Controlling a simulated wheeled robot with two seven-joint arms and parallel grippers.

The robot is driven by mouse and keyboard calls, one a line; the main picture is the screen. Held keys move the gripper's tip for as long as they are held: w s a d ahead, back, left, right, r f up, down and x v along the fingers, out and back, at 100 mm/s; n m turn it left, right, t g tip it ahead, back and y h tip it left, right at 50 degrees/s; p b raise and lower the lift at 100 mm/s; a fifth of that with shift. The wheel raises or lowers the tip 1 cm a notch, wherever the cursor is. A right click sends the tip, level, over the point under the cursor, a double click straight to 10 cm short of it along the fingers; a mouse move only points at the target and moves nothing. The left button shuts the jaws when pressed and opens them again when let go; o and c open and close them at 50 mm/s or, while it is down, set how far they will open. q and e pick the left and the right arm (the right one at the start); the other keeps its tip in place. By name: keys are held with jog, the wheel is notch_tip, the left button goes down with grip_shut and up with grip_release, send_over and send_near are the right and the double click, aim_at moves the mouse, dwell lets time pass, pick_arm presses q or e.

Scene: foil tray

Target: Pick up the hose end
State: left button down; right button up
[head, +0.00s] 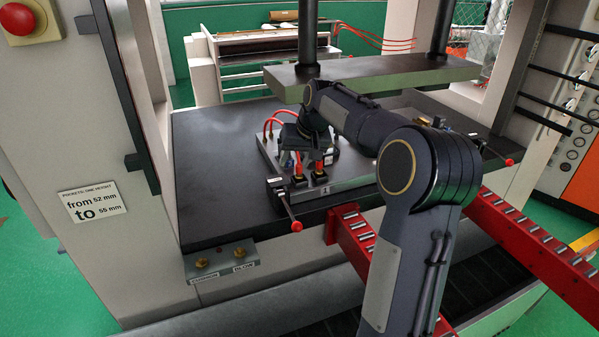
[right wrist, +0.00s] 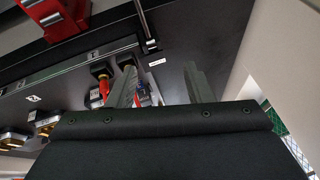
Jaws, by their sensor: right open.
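Red hoses (head: 270,124) loop at the back of the grey tool plate (head: 345,190) on the dark press table. Two upright red hose ends with dark fittings stand near the plate's front left; one hose end (head: 319,165) is right of the other. A red hose end (right wrist: 104,88) also shows in the right wrist view, just left of the left finger. My right gripper (head: 298,148) hangs over this area, its fingertips hard to make out. In the right wrist view my right gripper (right wrist: 160,84) has its fingers apart, with nothing clearly held between them. My left gripper is out of view.
The press's upper plate (head: 370,75) and its dark columns stand behind my right arm. Red roller rails (head: 520,235) run out from the table's front. Bare dark table (head: 215,180) lies left of the plate. A red-knobbed rod (head: 295,225) sticks out in front.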

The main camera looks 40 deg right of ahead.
jog(key=w+d+f+h, duration=0.1)
jog(key=w+d+f, duration=0.3)
jog(key=w+d, duration=0.3)
jog(key=m+g+h+p, duration=0.1)
jog(key=h, duration=0.1)
send_over(299, 164)
jog(key=s+a, duration=0.1)
jog(key=s, duration=0.2)
jog(key=f, duration=0.5)
jog(key=shift+w+f, duration=0.1)
jog(key=shift+w, duration=0.15)
jog(key=p+x, duration=0.2)
jog(key=x, duration=0.1)
jog(key=p+x, duration=0.2)
jog(key=x, duration=0.2)
jog(key=shift+w+a, duration=0.2)
jog(key=shift+a, duration=0.05)
jog(key=shift+w+d+f, duration=0.1)
jog(key=shift+f, duration=0.25)
grip_shut()
jog(key=shift+r, duration=0.1)
